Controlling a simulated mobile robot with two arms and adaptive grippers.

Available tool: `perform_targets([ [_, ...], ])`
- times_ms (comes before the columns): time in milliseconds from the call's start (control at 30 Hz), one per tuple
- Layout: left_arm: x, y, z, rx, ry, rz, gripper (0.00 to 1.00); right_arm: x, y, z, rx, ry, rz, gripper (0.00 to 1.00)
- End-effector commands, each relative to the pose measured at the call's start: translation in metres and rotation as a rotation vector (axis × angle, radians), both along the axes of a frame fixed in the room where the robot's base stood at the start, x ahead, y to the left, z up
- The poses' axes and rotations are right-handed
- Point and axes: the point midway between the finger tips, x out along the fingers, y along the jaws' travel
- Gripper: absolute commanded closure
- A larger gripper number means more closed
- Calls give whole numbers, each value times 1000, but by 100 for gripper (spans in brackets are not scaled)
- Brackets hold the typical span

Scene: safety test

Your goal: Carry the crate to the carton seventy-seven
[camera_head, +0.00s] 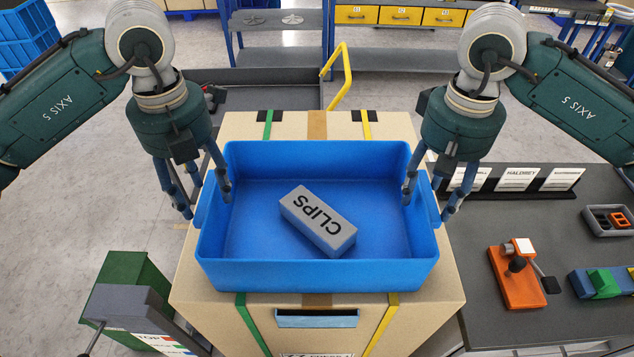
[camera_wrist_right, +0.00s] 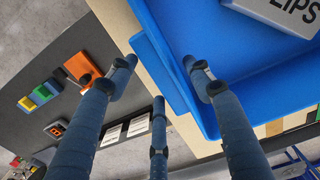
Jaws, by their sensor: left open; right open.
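The blue crate (camera_head: 318,275) sits upright on top of a large cardboard carton (camera_head: 190,285), with a grey block marked CLIPS (camera_head: 318,220) lying inside it. The carton's front label is cut off at the bottom, so I cannot read its number. My left gripper (camera_head: 205,200) is open around the crate's left side wall, one finger inside and the others outside. My right gripper (camera_head: 427,205) is open at the right side wall in the same way. In the right wrist view, its spread fingers straddle the crate's side ledge (camera_wrist_right: 158,75), apart from each other.
A dark table (camera_head: 590,240) on the right holds an orange device (camera_head: 518,275), coloured blocks (camera_head: 600,283) and name cards (camera_head: 520,178). A green box (camera_head: 130,270) stands at lower left. A grey cart with a yellow handle (camera_head: 342,75) is behind. Bare floor shows at left.

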Motion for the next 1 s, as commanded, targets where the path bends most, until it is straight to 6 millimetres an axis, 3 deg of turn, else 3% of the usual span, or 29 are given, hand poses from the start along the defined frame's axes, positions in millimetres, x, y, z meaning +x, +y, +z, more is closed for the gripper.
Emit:
perform_targets([
  [200,1,0,46,0,-7,0,49,0,0,0,1,0,1,49],
  [500,0,1,95,2,-5,1,49,0,0,0,1,0,1,49],
  [767,-1,0,110,2,-1,0,49,0,1,4,1,-1,0,49],
  [1000,-1,0,110,2,-1,0,49,2,1,43,2,-5,0,49],
])
